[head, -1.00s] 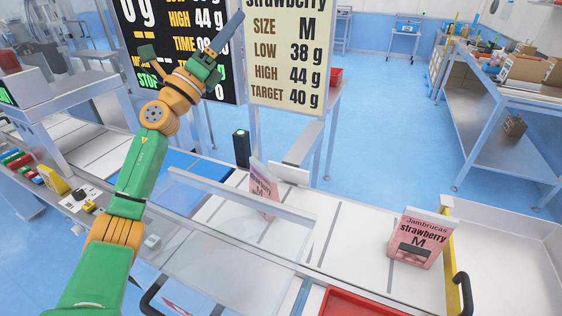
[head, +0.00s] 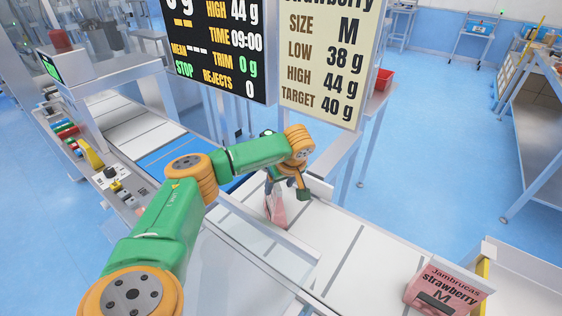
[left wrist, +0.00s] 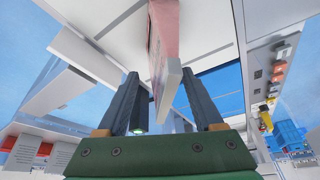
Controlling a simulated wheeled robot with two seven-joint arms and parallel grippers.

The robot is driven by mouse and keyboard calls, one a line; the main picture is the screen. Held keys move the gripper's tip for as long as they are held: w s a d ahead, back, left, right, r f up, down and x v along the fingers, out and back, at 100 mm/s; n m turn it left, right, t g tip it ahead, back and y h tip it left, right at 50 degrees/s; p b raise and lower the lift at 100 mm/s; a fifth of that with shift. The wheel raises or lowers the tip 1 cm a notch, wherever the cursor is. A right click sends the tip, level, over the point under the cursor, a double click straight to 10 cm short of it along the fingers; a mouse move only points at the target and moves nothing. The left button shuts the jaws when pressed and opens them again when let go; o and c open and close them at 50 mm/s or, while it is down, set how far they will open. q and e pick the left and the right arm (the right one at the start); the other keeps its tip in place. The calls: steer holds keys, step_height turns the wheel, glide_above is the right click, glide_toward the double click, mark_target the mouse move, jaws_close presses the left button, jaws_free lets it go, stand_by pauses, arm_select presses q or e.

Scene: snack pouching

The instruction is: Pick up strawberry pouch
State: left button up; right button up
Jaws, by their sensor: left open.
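A pink and white pouch (head: 276,208) stands upright on the white conveyor, under my left gripper (head: 286,190). Its print is hidden from the head view. In the left wrist view, the pouch's pale edge (left wrist: 166,92) and pink face rise between the two dark fingers of my left gripper (left wrist: 160,76). The fingers are open, with a gap showing on each side of the pouch. A second pouch (head: 447,288), pink and labelled "Jambrucas strawberry M", stands farther down the conveyor at the lower right. My right gripper is not in view.
A clear panel (head: 250,268) runs along the near side of the conveyor. Display boards (head: 325,62) hang behind it, the right one reading strawberry, size M. A control strip with buttons (head: 110,172) lies at the left. The belt between the two pouches is clear.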

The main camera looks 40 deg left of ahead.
arm_select(q)
steer(key=x, duration=0.1)
steer(key=b+x, duration=0.2)
steer(key=shift+w+d+f, duration=0.15)
steer(key=shift+w+f, duration=0.25)
steer(key=shift+r+p, duration=0.15)
steer(key=shift+p, duration=0.15)
steer(key=shift+s, duration=0.1)
steer(key=shift+c, duration=0.4)
steer(key=shift+r, duration=0.1)
jaws_close()
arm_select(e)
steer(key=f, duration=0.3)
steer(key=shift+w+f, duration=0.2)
